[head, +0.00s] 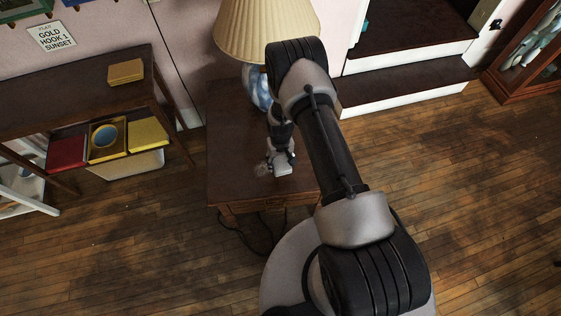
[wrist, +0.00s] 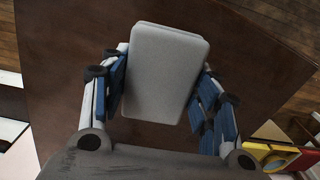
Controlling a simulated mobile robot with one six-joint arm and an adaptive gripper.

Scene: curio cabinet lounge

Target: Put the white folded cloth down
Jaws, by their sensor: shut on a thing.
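The white folded cloth (wrist: 165,72) is a pale, rounded rectangular block between the blue-padded fingers of my gripper (wrist: 163,92) in the wrist view. My gripper is shut on it, and the cloth sits slightly tilted between the pads. In the head view the cloth (head: 283,169) shows small and pale below my gripper (head: 280,158), over the front part of a dark wooden side table (head: 228,184). I cannot tell whether its underside touches the tabletop.
A lamp with a pleated shade (head: 262,28) and blue-white base stands at the table's back. Left is a shelf table (head: 70,92) with a tan box (head: 126,72) on top and coloured items below. The tabletop's left side is clear. White-edged steps (head: 405,95) rise behind right.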

